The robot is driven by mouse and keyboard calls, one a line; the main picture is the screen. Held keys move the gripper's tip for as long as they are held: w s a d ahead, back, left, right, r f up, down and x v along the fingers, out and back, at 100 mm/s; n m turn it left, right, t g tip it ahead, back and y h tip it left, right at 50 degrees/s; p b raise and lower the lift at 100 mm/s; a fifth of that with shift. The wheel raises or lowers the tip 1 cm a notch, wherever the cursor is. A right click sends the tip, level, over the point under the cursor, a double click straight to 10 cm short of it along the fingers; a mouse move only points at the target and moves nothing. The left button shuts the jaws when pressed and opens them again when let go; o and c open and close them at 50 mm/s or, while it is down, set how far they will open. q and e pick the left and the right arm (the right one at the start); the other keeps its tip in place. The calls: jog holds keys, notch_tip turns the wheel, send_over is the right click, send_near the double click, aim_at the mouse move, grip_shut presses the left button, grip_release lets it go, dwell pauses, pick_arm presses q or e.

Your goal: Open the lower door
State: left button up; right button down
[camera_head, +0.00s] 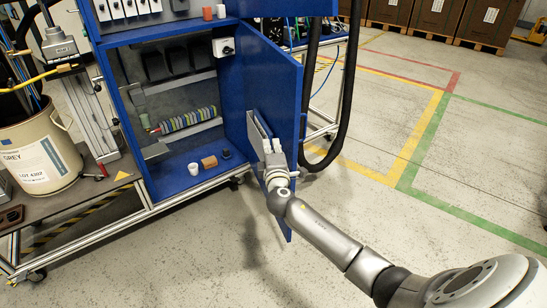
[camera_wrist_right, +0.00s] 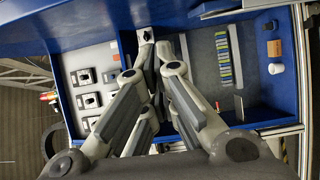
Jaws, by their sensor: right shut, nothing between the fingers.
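The lower door (camera_head: 275,75) is a blue panel on the right side of the blue cabinet (camera_head: 118,70). It stands swung well open, and the lower compartment is exposed. My right gripper (camera_head: 267,147) is at the inner side of the door, in front of its lower half. Its fingers are shut and empty; they also show in the wrist view (camera_wrist_right: 158,55). I cannot tell whether it touches the door. A thin grey panel or holder (camera_head: 256,128) by the door is partly hidden behind the gripper. My left gripper is not in view.
A coloured terminal row (camera_head: 188,121) is behind. A bucket (camera_head: 40,155) is at left. A thick black hose (camera_head: 345,95) hangs behind the door. Floor at right is clear.

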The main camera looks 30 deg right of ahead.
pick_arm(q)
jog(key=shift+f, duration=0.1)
pick_arm(e)
jog(key=d, duration=0.4)
jog(key=shift+s+d, duration=0.1)
jog(key=shift+s, duration=0.1)
